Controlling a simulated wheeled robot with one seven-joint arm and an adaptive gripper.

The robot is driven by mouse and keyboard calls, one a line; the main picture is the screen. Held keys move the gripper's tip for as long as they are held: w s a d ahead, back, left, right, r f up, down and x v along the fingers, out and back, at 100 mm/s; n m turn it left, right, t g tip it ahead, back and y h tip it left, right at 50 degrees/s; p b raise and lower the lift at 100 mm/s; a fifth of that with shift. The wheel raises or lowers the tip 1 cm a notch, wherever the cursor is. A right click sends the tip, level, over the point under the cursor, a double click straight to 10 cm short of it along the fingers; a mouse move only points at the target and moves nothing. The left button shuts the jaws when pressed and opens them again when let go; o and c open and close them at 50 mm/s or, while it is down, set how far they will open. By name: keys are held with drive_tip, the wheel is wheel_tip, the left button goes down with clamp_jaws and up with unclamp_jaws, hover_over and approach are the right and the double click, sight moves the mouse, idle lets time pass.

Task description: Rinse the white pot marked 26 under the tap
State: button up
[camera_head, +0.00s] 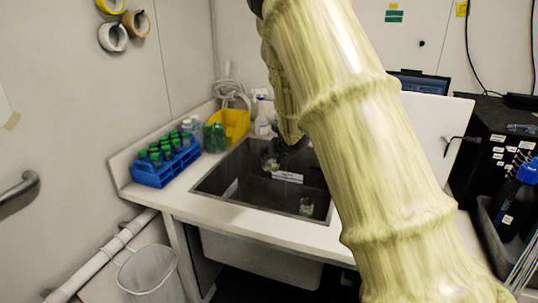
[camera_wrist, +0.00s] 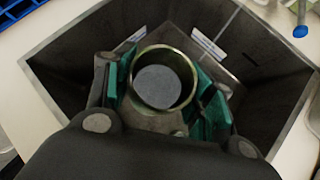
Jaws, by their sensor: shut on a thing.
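In the wrist view my gripper (camera_wrist: 162,98) has its green-padded fingers on both sides of a round, open-topped pot (camera_wrist: 138,62) and is shut on it. The pot has a pale olive rim and a grey disc-like inside; no mark 26 is readable. The pot is over the dark sink (camera_wrist: 255,45). In the head view the sink (camera_head: 235,186) is at the centre, and a small clear-looking vessel (camera_head: 270,163) shows near the dark end of my arm; I cannot tell whether it is the held pot. I cannot make out the tap.
Another small vessel (camera_head: 306,206) stands in the sink's front right. A blue rack (camera_head: 167,170) of green-capped bottles, a yellow bin (camera_head: 230,124) and a spray bottle (camera_head: 262,118) stand around the sink. A waste bin (camera_head: 148,270) is below.

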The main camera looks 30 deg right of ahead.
drive_tip(key=shift+s+d+f+m+t+y+p, duration=0.15)
drive_tip(key=shift+d+f+m+t+y+p, duration=0.3)
drive_tip(key=shift+f+y, duration=0.2)
drive_tip(key=shift+s+d+f+m+t+y+p, duration=0.1)
drive_tip(key=shift+d+f+m+t+y+p, duration=0.2)
drive_tip(key=shift+f+m+y+p, duration=0.35)
drive_tip(key=shift+r+y, duration=0.25)
drive_tip(key=shift+y, duration=0.05)
drive_tip(key=shift+f, duration=0.15)
drive_tip(key=shift+s+r+m+t+y+p, duration=0.1)
drive_tip(key=shift+r+m+t+y+p, duration=0.25)
drive_tip(key=shift+y, duration=0.15)
